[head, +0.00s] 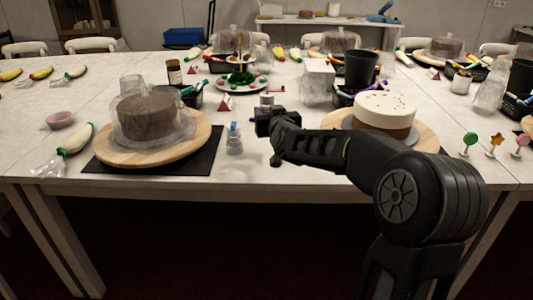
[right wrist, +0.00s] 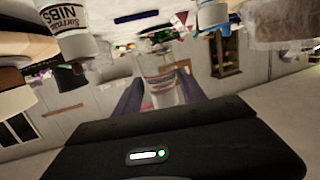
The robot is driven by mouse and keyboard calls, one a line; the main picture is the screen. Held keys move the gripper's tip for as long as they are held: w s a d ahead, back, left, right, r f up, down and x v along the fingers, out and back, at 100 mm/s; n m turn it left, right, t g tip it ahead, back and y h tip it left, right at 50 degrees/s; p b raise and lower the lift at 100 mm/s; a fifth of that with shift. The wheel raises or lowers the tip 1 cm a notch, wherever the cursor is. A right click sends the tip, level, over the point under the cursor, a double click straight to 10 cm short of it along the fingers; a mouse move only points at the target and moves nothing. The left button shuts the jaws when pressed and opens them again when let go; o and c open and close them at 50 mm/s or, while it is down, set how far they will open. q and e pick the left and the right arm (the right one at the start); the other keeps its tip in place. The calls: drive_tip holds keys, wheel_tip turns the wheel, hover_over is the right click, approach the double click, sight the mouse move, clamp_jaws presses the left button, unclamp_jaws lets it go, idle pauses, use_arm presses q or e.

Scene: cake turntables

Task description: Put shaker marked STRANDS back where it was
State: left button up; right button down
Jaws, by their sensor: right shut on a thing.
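My right gripper (head: 265,118) is over the table between the two cakes, in the middle of the head view. In the right wrist view its fingers (right wrist: 160,98) are shut on a clear shaker (right wrist: 160,82) with reddish contents or a reddish band. A small pale top of it (head: 267,99) shows just beyond the gripper in the head view. I cannot read its marking. A white shaker with dark letters that look like NIBS (right wrist: 72,38) is at the upper left of the right wrist view. My left gripper is not in view.
A chocolate cake (head: 147,118) on a wooden turntable (head: 120,154) stands left. A white-topped cake (head: 384,108) stands right, partly behind my arm. A small white and blue item (head: 234,138) is left of the gripper. A plate of decorations (head: 242,86) lies behind. The front table edge between turntables is clear.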

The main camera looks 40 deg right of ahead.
wheel_tip(320, 180, down, 5)
drive_tip(key=shift+b, duration=1)
drive_tip(key=shift+f+b, duration=0.8)
drive_tip(key=shift+f, duration=1.7)
drive_tip(key=c, duration=1.1)
unclamp_jaws()
drive_tip(key=shift+f, duration=0.2)
drive_tip(key=o, duration=0.4)
drive_tip(key=shift+o, duration=0.2)
drive_tip(key=shift+r, duration=0.1)
